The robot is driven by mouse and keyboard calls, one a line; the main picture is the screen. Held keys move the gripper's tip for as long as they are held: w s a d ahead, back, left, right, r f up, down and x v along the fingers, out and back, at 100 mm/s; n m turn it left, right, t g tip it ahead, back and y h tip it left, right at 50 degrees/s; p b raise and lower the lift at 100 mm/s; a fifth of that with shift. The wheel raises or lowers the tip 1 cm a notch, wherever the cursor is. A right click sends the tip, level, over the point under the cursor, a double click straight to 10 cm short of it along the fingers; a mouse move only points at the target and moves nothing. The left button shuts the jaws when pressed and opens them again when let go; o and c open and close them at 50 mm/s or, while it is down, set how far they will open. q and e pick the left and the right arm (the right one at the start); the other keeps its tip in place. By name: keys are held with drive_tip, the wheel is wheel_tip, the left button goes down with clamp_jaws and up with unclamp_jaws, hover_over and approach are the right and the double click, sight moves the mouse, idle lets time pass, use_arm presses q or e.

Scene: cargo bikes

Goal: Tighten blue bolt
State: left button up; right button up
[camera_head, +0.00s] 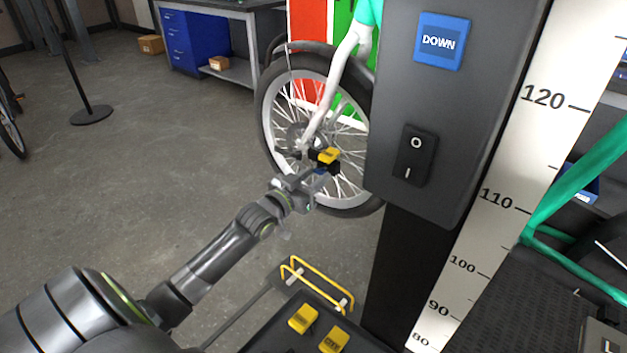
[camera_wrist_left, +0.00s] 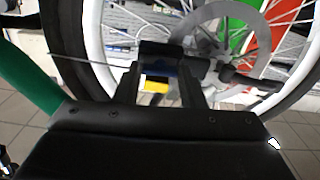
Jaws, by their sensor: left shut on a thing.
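My left gripper (camera_head: 312,180) reaches from the lower left to the bike's front wheel (camera_head: 265,115). It is shut on a black and yellow tool (camera_head: 328,155), held at the wheel's hub area in the head view. In the left wrist view the tool's dark body (camera_wrist_left: 160,62) sits between the fingers, with a yellow part below it. A brake disc (camera_wrist_left: 228,35) and spokes are just behind the tool. I cannot make out the blue bolt clearly; the tool and fingers cover the area near the hub. My right gripper is not in view.
Two yellow pieces (camera_head: 302,318) lie on a dark tray at the bottom. A grey column with a blue DOWN button (camera_head: 442,41) and a switch (camera_head: 415,155) stands right of the wheel. A blue drawer cabinet (camera_head: 190,42) is behind. The floor at left is mostly clear.

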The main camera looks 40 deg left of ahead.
use_arm(q)
drive_tip(key=shift+f+m, duration=0.2)
drive_tip(key=shift+m, duration=0.1)
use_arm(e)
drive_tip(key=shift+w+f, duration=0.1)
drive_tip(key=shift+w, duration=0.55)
use_arm(q)
drive_tip(key=o, duration=1)
drive_tip(key=shift+r, duration=0.1)
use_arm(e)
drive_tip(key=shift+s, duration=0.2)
